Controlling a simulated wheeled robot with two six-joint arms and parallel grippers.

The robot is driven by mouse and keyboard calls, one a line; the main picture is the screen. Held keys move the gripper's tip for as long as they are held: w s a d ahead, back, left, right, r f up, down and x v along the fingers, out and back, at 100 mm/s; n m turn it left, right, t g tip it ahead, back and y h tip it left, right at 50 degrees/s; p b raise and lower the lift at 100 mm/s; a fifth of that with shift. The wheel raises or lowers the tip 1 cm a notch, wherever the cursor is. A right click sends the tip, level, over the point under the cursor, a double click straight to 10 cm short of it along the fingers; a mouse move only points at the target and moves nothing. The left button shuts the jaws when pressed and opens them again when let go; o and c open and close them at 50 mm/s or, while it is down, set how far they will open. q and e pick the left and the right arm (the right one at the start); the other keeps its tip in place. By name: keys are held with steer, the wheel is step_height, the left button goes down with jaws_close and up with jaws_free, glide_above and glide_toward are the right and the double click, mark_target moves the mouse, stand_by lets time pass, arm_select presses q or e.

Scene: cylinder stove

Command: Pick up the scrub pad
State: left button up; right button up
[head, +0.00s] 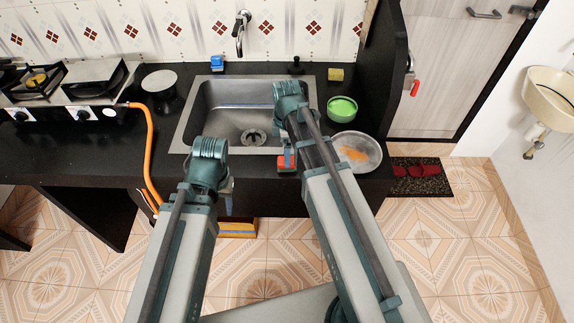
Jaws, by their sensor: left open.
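A small yellow-green block (336,74), which looks like the scrub pad, lies on the dark counter behind the sink's right corner. My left gripper (229,206) hangs down in front of the counter's front edge, well apart from the block. It is open, and I see nothing between its fingers. My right arm reaches up over the right part of the sink. My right gripper (287,163) is mostly hidden beneath that arm near the counter's front edge. A small red-orange patch shows there, and I cannot tell what it belongs to.
The steel sink (188,125) is in the middle, under a tap (241,30). A green bowl (342,107) and a steel plate (372,142) with orange residue are at right. A blue item (217,62) stands behind the sink. A stove (88,90) with an orange hose (150,150) is at left.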

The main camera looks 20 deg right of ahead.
mark_target(280, 167)
steer(key=f+b, duration=0.4)
steer(key=f, duration=0.1)
steer(key=shift+s, duration=0.3)
arm_select(q)
step_height(280, 167, down, 5)
steer(key=shift+r, duration=0.1)
arm_select(e)
steer(key=shift+r, duration=0.1)
steer(key=c, duration=1.4)
arm_select(q)
steer(key=shift+r, duration=0.1)
arm_select(e)
steer(key=shift+c, duration=0.2)
